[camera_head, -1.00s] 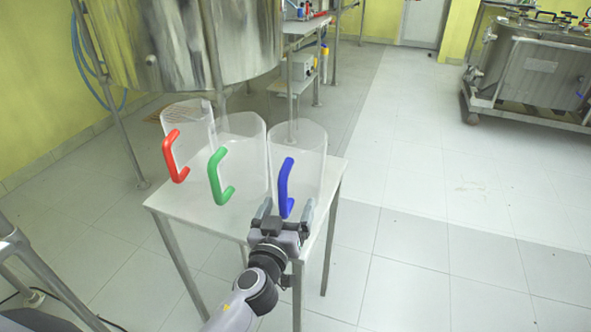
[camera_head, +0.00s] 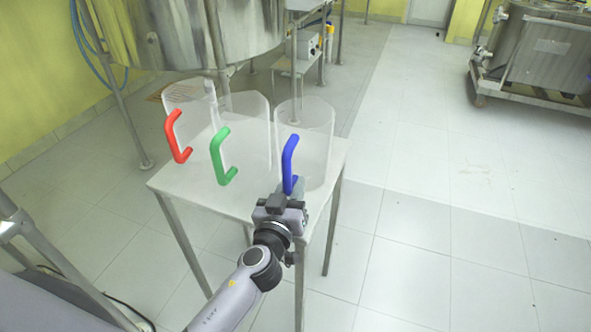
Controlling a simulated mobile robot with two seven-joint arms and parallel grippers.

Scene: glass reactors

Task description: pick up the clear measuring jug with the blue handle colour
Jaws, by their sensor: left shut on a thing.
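The clear measuring jug with the blue handle (camera_head: 318,150) stands upright at the right end of a small white table (camera_head: 232,203). Its blue handle (camera_head: 289,163) faces me. My left gripper (camera_head: 290,190) is at the lower part of the blue handle and is shut on it. The fingertips are partly hidden behind the gripper's own body and the handle. I cannot tell whether the jug's base is off the table. My right gripper is not in view.
A clear jug with a green handle (camera_head: 220,160) stands close to the left, and one with a red handle (camera_head: 177,137) stands beyond it. A large steel tank (camera_head: 180,40) is behind the table. The floor to the right is clear.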

